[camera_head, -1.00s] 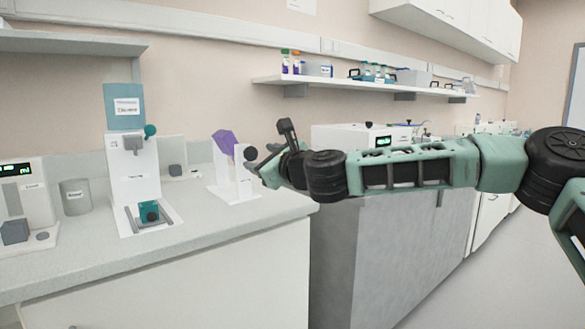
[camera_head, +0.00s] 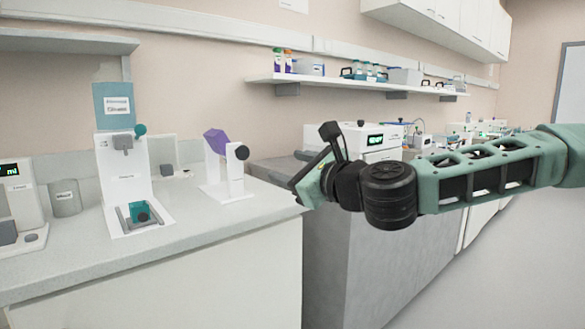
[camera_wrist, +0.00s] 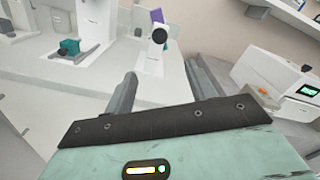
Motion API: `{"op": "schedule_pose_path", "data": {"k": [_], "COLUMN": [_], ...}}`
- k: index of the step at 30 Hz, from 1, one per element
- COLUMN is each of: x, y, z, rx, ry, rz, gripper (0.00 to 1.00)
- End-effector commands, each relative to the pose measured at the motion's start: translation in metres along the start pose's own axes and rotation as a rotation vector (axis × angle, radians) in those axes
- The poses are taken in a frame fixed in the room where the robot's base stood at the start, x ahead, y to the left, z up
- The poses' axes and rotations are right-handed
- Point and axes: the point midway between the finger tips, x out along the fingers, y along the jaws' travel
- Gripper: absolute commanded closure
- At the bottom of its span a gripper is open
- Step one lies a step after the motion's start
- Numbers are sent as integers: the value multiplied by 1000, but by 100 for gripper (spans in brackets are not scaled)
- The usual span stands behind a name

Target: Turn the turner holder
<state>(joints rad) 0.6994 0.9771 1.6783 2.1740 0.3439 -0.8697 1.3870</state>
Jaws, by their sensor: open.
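The turner holder (camera_head: 217,144) is a purple angled piece on a white stand (camera_head: 230,184) with a round black knob (camera_head: 242,153) on its right side. It stands on the grey counter near its right end. In the wrist view the knob (camera_wrist: 159,35) and white stand (camera_wrist: 153,63) are ahead of the fingers at the top middle, with part of the purple piece (camera_wrist: 156,15) above. My gripper (camera_head: 292,186) is open and empty, to the right of the stand and apart from it. Its two fingers (camera_wrist: 160,80) point toward the stand.
A white device with a teal block (camera_head: 139,212) stands left on the counter (camera_head: 170,245). A grey cup (camera_head: 65,198) and a display device (camera_head: 20,205) are farther left. A white instrument (camera_head: 360,142) stands behind my gripper. A wall shelf (camera_head: 350,87) is above.

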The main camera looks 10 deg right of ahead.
Motion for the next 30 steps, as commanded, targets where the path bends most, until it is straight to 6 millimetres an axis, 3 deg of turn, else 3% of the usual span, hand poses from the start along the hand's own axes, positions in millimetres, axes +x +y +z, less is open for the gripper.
{"op": "schedule_pose_path", "data": {"k": [7, 15, 22, 30], "x": [1, 4, 4, 7], "y": [-4, -9, -4, 1], "z": [4, 10, 7, 0], "rx": [46, 278, 449, 509], "ry": [-4, -19, -10, -2], "rz": [6, 17, 9, 1], "gripper": [48, 48, 48, 48]}}
